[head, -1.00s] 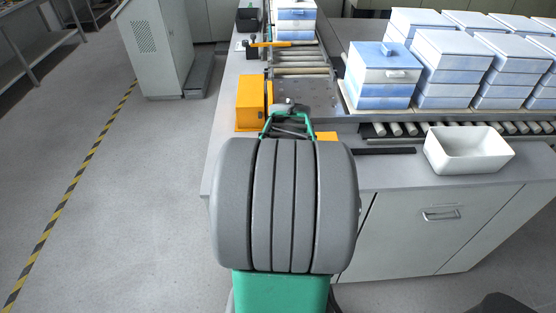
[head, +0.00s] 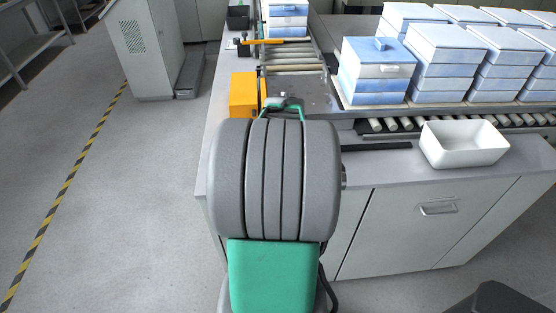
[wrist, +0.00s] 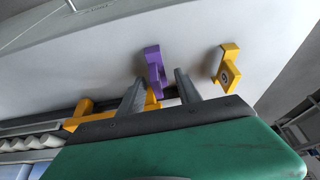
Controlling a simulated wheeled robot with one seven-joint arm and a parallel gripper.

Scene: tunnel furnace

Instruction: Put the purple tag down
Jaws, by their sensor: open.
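The purple tag (wrist: 155,66) shows in the wrist view against the pale grey counter surface. It is an angular purple piece. My gripper (wrist: 160,78) is open, with one grey finger on each side of the tag's lower end. I cannot tell whether either finger touches it. The tag's upper part reaches beyond the fingertips. In the head view my arm hides the fingers and the tag.
A yellow tag (wrist: 229,68) with a round mark is right of my fingers, and yellow pieces (wrist: 80,114) lie left. In the head view, a white bin (head: 464,144) stands on the counter right of my arm. Blue-white boxes (head: 376,72) and rollers are behind.

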